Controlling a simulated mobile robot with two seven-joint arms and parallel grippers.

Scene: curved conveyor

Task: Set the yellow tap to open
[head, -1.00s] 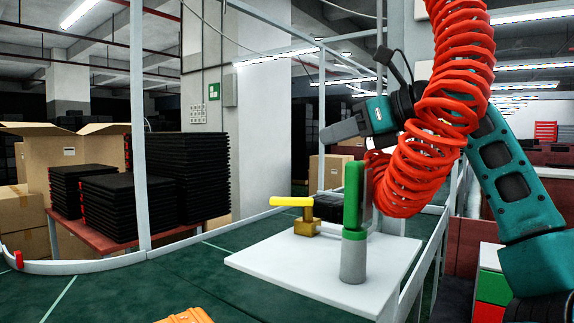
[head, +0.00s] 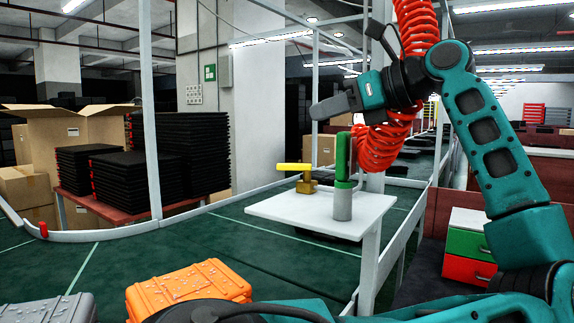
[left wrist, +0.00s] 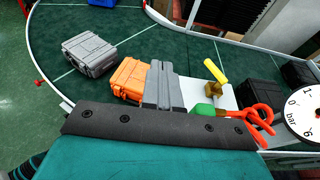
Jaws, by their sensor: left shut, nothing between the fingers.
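The yellow tap (head: 294,167) has a long yellow handle lying level and pointing left from its brass body, on a white plate (head: 272,208). Its handle (left wrist: 215,68) and body also show in the left wrist view. A green tap (head: 342,160) with an upright handle on a grey base stands to its right; it shows in the left wrist view (left wrist: 203,110). My left gripper (head: 316,110) is shut and empty, above the plate in the head view and apart from both taps. In the left wrist view its shut grey fingers (left wrist: 160,66) lie left of the yellow tap. My right gripper is not in view.
An orange case (head: 188,287) and a grey case (head: 48,311) lie on the green conveyor (head: 210,240). A red coiled hose (head: 376,148) hangs behind the green tap. A white gauge (left wrist: 306,108) shows at the right of the left wrist view. A frame post (head: 369,262) stands below the plate.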

